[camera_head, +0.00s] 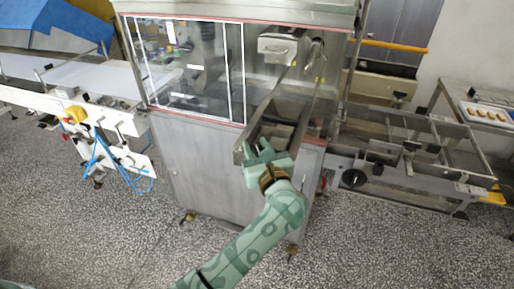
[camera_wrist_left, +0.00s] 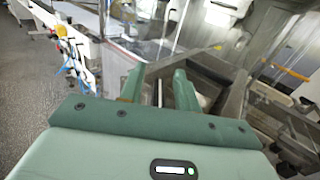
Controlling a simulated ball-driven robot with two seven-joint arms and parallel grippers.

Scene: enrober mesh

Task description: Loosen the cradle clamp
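The cradle looks like a grey metal open frame (camera_head: 289,108) sticking out from the front of the glass-fronted enrober. I cannot pick out the clamp clearly; my gripper covers the frame's near end. My left gripper (camera_head: 262,150) is at that near end, its green fingers pointing toward the frame. In the left wrist view the two fingers (camera_wrist_left: 160,88) stand apart, with the frame's metal walls (camera_wrist_left: 217,68) just beyond and to the right. Whether a finger touches the frame cannot be told. My right gripper is not in view.
The steel enrober cabinet (camera_head: 196,160) stands behind my arm. A white conveyor (camera_head: 75,75) with blue hoses is on the left. A low metal conveyor frame (camera_head: 400,170) is on the right, and a tray of small brown pieces (camera_head: 487,114) lies beyond it. The speckled floor is open in front.

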